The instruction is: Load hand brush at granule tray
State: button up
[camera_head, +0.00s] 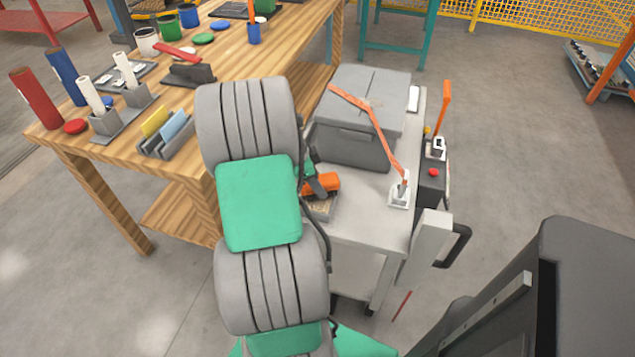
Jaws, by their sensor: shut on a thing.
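My gripper (316,186) shows only in part, as dark parts just right of my green and grey arm. It is shut on an orange piece, which looks like the hand brush (325,184). The brush is at or just above the granule tray (331,214), a small grey-rimmed tray with beige, grainy contents on the cart top. My arm hides the left side of both. I cannot tell whether the bristles touch the granules.
The grey cart (370,224) carries a large grey lidded box (360,115) behind the tray. An orange jointed rod (378,128) rises from a white base right of the tray. A wooden workbench (235,65) with cans and rolls stands left.

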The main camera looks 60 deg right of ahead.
aim_at(324, 179)
jog(key=shift+f+b, duration=0.55)
jog(key=shift+f, duration=0.05)
dwell(1.5)
jog(key=shift+r, duration=0.1)
jog(key=shift+r+p, duration=2.25)
jog(key=shift+r, duration=1.3)
jog(key=shift+w, duration=0.1)
